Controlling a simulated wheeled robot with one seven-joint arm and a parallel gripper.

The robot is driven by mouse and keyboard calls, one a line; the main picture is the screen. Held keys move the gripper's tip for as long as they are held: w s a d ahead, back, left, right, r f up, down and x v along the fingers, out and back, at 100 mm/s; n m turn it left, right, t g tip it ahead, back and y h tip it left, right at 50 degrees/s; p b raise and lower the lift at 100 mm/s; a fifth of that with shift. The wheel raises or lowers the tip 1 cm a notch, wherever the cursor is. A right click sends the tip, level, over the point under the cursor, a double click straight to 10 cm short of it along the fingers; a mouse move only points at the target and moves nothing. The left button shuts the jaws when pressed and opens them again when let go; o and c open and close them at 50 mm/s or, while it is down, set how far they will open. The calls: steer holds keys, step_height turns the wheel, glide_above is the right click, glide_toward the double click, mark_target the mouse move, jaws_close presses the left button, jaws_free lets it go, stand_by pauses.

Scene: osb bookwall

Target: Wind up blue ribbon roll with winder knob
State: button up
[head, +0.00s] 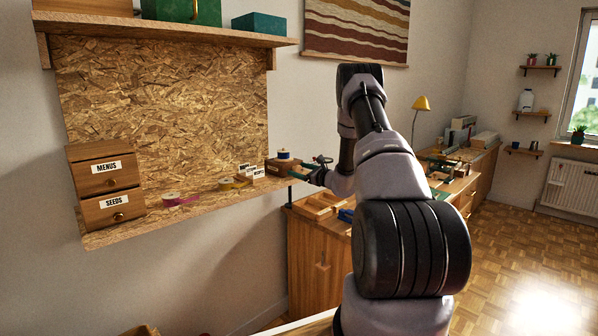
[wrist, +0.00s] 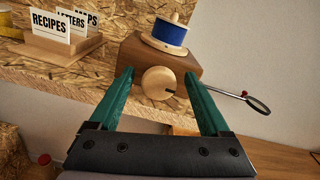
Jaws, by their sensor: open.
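A blue ribbon roll (wrist: 169,34) sits on top of a small brown wooden winder box (wrist: 130,55) on the OSB shelf. In the head view the roll (head: 284,154) and box (head: 280,166) are at the right end of the shelf. A round pale wooden winder knob (wrist: 157,83) with a dark mark is on the box's front. My gripper (wrist: 161,78) is open, its green fingers on either side of the knob with visible gaps. In the head view my gripper (head: 300,172) reaches the box from the right. Contact with the box is unclear.
Left of the box, a wooden holder has cards (wrist: 49,24) reading RECIPES, LETTERS and MAPS. A yellow roll (head: 233,184) and pink roll (head: 176,200) lie farther left, near the drawers (head: 112,208).

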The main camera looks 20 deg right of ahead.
steer(key=shift+w+a, duration=0.1)
steer(key=shift+w, duration=0.1)
jaws_close()
steer(key=shift+m, duration=0.3)
steer(key=m, duration=0.4)
steer(key=shift+m, duration=0.4)
steer(key=m, duration=0.5)
steer(key=shift+d+f, duration=0.1)
steer(key=shift+d, duration=0.1)
